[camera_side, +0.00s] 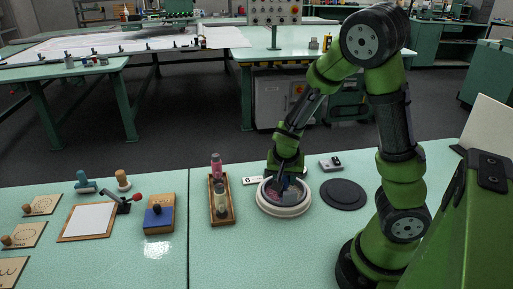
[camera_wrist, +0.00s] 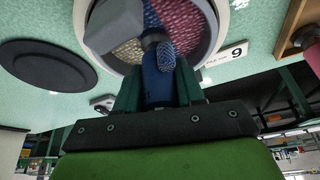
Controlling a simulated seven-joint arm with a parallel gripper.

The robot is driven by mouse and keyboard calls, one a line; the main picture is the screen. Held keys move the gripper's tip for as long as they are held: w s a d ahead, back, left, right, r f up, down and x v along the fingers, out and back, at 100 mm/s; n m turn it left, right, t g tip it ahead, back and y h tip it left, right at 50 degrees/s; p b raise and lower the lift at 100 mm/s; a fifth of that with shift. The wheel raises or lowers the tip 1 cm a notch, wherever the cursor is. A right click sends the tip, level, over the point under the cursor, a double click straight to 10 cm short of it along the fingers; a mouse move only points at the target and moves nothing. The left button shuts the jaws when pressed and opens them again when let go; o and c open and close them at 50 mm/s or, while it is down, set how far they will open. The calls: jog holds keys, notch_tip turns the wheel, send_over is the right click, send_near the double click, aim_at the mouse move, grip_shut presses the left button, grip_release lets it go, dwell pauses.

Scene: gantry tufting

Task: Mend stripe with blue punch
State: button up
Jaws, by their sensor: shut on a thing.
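My gripper (camera_wrist: 158,88) is shut on the blue punch (camera_wrist: 156,75), a dark blue upright cylinder between the fingers in the wrist view. In the side view my gripper (camera_side: 286,172) is over the round white-rimmed hoop (camera_side: 283,209), and the punch is mostly hidden by the fingers. The hoop (camera_wrist: 219,35) in the wrist view holds looped pile in pink-red (camera_wrist: 188,22), blue and pale yellow (camera_wrist: 130,52) areas. A blue looped patch (camera_wrist: 168,56) shows right beside the punch. The punch's tip is hidden, so I cannot tell whether it touches the cloth.
A grey block (camera_wrist: 113,27) covers part of the hoop. A wooden tray (camera_side: 230,218) with a pink and a cream-topped tool stands left of the hoop. A dark round disc (camera_side: 343,194) lies to its right.

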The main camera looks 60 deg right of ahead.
dwell(0.3)
jog(key=shift+r, duration=3.5)
